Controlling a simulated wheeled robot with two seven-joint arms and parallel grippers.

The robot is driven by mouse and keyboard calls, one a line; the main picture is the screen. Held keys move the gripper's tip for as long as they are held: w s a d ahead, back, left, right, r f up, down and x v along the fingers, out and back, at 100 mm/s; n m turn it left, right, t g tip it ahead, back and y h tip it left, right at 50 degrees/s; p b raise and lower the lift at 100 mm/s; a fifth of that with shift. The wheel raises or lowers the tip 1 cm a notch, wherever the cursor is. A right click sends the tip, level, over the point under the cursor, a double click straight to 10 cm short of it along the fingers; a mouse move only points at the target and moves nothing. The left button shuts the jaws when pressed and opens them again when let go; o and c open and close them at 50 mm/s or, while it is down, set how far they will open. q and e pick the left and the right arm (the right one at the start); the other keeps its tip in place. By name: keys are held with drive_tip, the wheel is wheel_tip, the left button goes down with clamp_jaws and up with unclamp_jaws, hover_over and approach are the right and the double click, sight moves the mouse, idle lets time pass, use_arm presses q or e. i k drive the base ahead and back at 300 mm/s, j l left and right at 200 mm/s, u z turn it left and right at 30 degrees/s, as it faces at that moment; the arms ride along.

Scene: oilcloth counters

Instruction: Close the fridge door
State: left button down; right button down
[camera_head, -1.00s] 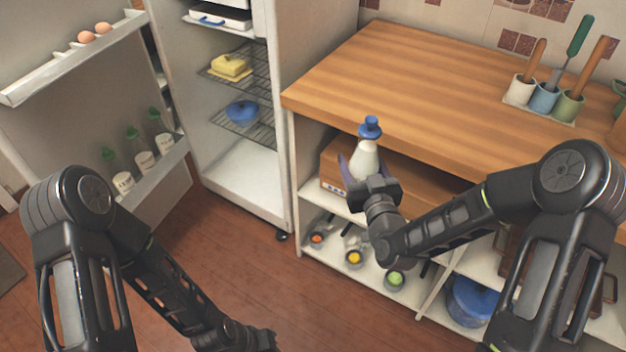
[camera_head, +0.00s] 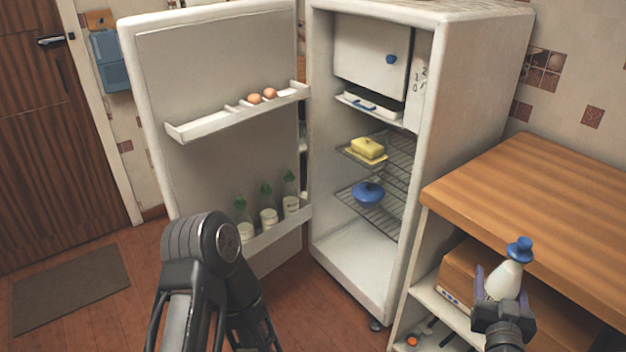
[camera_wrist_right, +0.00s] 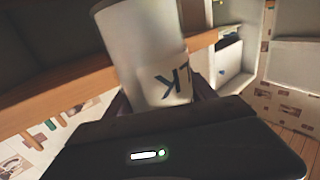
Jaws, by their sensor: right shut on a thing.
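The white fridge (camera_head: 470,75) stands at the centre right with its inside exposed. Its door (camera_head: 215,65) is wide open, swung out to the left, with its inner face toward me. My right gripper (camera_head: 502,288) is shut on a white bottle with a blue cap (camera_head: 508,272), held upright in front of the counter, right of the fridge and apart from the door. The bottle (camera_wrist_right: 145,50) also fills the middle of the right wrist view, with part of a label showing. My left arm's elbow is in front of the door's lower part; its gripper is out of view.
Eggs (camera_head: 262,96) and green-capped bottles (camera_head: 267,208) sit on the door's racks. A butter dish (camera_head: 368,150) and a blue bowl (camera_head: 368,193) are on the fridge's wire shelves. A wooden counter (camera_head: 550,200) stands at right. Floor shows before the fridge; a mat (camera_head: 70,290) lies at left.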

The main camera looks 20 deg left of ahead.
sight(193, 72)
drive_tip(key=j+z, duration=0.3)
drive_tip(key=j, duration=1)
drive_tip(key=j+z, duration=0.3)
drive_tip(key=j, duration=1)
drive_tip(key=k, duration=0.05)
